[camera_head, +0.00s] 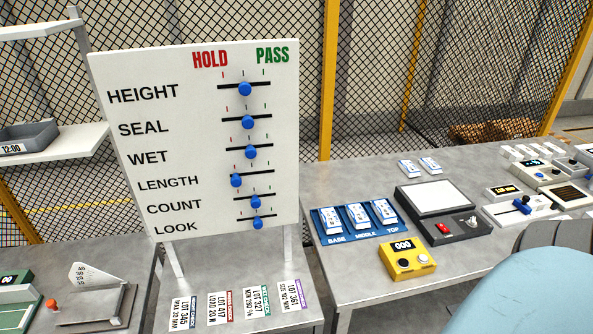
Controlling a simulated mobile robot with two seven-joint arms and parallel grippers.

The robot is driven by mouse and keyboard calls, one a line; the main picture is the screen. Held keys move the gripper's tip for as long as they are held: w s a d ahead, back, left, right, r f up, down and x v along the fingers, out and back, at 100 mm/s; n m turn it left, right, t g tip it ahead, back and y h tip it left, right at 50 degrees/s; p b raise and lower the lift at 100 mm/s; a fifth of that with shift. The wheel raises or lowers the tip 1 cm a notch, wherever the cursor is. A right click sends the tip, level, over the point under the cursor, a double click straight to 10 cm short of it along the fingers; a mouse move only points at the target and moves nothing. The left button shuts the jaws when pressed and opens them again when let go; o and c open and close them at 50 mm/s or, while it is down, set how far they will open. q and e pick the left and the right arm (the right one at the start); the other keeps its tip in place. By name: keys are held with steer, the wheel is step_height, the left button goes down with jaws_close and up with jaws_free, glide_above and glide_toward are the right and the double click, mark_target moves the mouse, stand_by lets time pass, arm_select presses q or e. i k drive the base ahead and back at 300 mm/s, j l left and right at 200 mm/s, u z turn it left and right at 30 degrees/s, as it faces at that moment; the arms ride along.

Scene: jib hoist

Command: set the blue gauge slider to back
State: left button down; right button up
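A blue slider (522,205) sits on a pale, low gauge-like device (498,216) on the right-hand table. Its track is small, and its exact setting is too small to tell. A small box with a dark display (503,192) stands just behind it. The upright white board (195,150) also carries several blue round knobs on short black tracks, in rows such as HEIGHT and LENGTH. The LENGTH knob (236,181) is nearest the HOLD side; the others are near the middle of their tracks. Neither of my grippers is in view.
A grey-and-black console (443,211), a blue tray (334,238) of cards and a yellow counter (408,259) share the right table (350,178). A large light-blue rounded shape (535,295) covers the lower right. Paper tags (219,308) lie below the board.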

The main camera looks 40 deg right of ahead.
mark_target(521, 206)
steer(key=z, duration=2.85)
steer(key=i+l+u, duration=0.15)
steer(key=i+l, duration=1.1)
